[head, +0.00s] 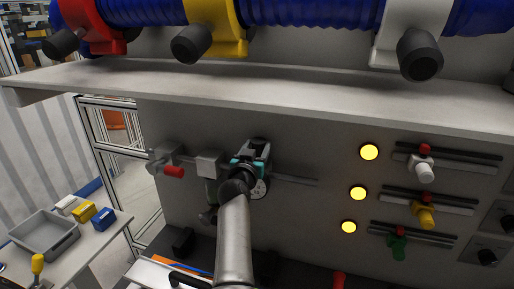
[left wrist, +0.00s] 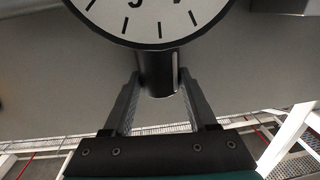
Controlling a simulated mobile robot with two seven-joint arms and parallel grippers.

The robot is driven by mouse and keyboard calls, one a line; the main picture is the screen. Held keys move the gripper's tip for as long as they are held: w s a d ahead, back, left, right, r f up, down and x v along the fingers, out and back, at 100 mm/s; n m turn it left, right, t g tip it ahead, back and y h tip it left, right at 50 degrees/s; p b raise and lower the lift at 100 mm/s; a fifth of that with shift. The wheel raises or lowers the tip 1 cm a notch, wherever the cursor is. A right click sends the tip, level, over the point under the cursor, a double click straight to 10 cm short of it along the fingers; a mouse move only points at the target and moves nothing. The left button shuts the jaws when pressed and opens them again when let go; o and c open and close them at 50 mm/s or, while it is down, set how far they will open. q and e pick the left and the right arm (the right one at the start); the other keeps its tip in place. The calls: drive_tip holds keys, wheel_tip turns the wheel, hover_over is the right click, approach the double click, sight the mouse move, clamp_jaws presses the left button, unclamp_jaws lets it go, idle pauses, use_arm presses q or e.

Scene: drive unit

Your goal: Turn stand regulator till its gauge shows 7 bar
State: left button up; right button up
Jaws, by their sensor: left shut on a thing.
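The stand regulator sits on the grey wall panel, mostly hidden behind my left gripper (head: 256,152) in the head view. Its round white gauge (head: 260,189) shows only in part beside my wrist. In the left wrist view the lower part of the gauge (left wrist: 157,18) fills the top, with black ticks and cut-off digits; no needle shows, so the reading cannot be told. Below the gauge is the dark cylindrical regulator knob (left wrist: 158,72). The two fingers of my left gripper (left wrist: 159,80) are shut on the knob, one on each side. My right gripper is not in view.
A red-handled valve (head: 173,171) is left of the regulator. Yellow lamps (head: 358,193) and sliders with coloured knobs (head: 424,215) are on the right. A shelf (head: 270,95) overhangs above. A side table holds a grey bin (head: 45,237) and small boxes.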

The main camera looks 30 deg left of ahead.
use_arm(q)
drive_tip(key=c, duration=0.5)
drive_tip(key=shift+a+f+m+h+b, duration=0.1)
drive_tip(key=shift+a+m+h+b, duration=0.05)
drive_tip(key=shift+m+h+b, duration=0.65)
drive_tip(key=m+h+b, duration=0.1)
drive_tip(key=h+b, duration=0.2)
drive_tip(key=b, duration=0.2)
drive_tip(key=m+h+b, duration=0.2)
drive_tip(key=h+b, duration=0.1)
drive_tip(key=b, duration=0.2)
drive_tip(key=m+h+b, duration=0.2)
drive_tip(key=b, duration=0.3)
drive_tip(key=shift+a+h+b, duration=0.3)
drive_tip(key=shift+a+h, duration=0.05)
drive_tip(key=shift+h, duration=0.05)
drive_tip(key=shift+m+h+b, duration=0.6)
drive_tip(key=shift+h+b, duration=0.2)
drive_tip(key=shift+b, duration=0.2)
drive_tip(key=shift+r, duration=0.2)
drive_tip(key=o, duration=1.4)
